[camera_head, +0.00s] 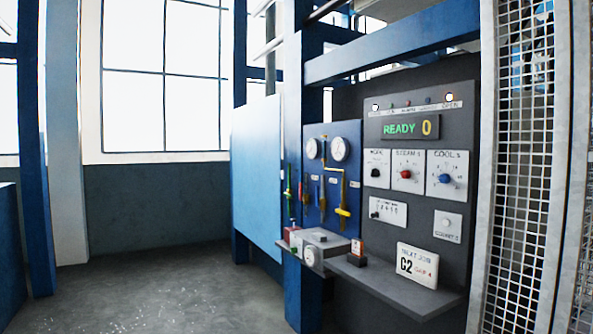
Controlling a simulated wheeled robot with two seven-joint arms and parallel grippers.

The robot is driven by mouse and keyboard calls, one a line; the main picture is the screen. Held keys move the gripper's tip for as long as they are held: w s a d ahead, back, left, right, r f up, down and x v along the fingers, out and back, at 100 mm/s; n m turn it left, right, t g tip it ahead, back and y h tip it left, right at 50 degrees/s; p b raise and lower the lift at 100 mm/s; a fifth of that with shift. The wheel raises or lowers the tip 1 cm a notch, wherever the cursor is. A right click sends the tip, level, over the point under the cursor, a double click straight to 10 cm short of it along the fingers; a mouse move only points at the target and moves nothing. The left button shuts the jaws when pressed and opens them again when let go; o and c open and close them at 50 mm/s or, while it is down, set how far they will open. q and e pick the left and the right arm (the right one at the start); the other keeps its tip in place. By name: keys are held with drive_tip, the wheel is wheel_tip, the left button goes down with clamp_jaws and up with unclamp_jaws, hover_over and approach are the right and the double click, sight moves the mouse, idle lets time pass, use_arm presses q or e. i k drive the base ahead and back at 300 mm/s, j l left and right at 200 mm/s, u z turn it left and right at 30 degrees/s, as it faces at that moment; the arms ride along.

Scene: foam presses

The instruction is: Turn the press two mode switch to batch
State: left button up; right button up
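A grey control panel (418,235) stands at the right. Its green display (404,129) reads READY, with a yellow 0. Below it are three white plates with knobs. The left plate's label is blurred and seems to read MODE; it has a black knob (376,171). The STEAM plate has a red knob (405,174), and the COOL plate has a blue knob (444,178). The black knob's setting is too small to read. I see no sign naming this press as two. Neither of my grippers is in view.
A shelf (400,289) juts out below the panel, holding a C2 card (417,265) and a grey box (318,243). A blue gauge board (333,190) is left of the panel. A mesh guard (523,180) stands right. The floor (150,295) at left is clear.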

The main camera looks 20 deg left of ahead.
sight(374, 172)
drive_tip(key=u, duration=0.3)
drive_tip(key=i+j, duration=0.25)
drive_tip(key=i, duration=0.2)
drive_tip(key=i+j, duration=0.3)
drive_tip(key=i, duration=0.2)
drive_tip(key=i+j, duration=0.25)
drive_tip(key=i, duration=0.2)
drive_tip(key=i+j, duration=0.25)
drive_tip(key=i, duration=0.25)
drive_tip(key=j+u, duration=0.05)
